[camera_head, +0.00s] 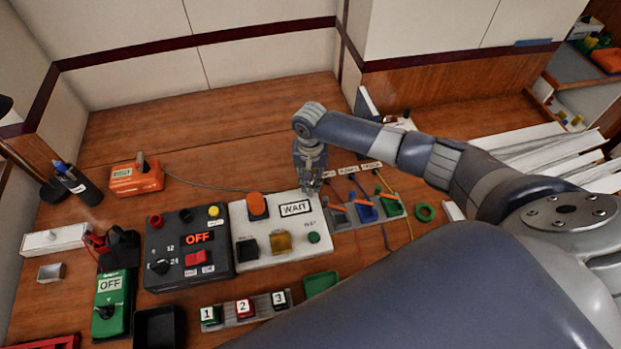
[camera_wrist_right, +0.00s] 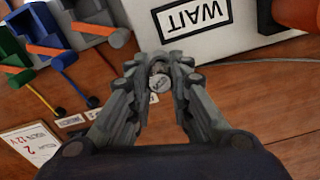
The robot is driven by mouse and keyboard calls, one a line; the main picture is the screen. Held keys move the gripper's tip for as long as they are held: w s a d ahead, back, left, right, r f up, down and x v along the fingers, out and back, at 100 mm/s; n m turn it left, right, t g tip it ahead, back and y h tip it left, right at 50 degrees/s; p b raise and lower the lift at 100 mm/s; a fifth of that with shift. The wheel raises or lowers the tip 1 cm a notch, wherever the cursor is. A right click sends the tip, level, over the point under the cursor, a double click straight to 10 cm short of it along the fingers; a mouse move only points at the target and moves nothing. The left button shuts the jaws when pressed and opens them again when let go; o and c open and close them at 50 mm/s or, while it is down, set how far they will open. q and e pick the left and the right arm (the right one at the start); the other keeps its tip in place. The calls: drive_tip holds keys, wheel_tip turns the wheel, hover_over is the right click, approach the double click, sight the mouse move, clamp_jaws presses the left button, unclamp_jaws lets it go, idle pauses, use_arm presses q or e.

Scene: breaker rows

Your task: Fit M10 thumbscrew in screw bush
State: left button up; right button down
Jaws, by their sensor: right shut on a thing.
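My right gripper (camera_head: 312,184) is above the back right edge of the white WAIT panel (camera_head: 262,262), pointing down. In the wrist view its fingers (camera_wrist_right: 160,68) are closed around a small grey round piece (camera_wrist_right: 159,84) with a faint mark on its face. It appears to be the M10 thumbscrew, but its lettering is too small to read. The fingers hide most of it, and I cannot tell whether it touches anything below. I cannot pick out the screw bush in either view. My left gripper is not in view.
Blue (camera_head: 366,209), green (camera_head: 391,206) and grey blocks with orange levers stand right of the panel. A black OFF box (camera_head: 188,270) stands left of it. The wooden table behind is mostly clear.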

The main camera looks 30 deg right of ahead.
drive_tip(key=shift+f, duration=0.7)
drive_tip(key=c, duration=1.4)
unclamp_jaws()
wheel_tip(320, 180, up, 12)
drive_tip(key=shift+s+f, duration=0.1)
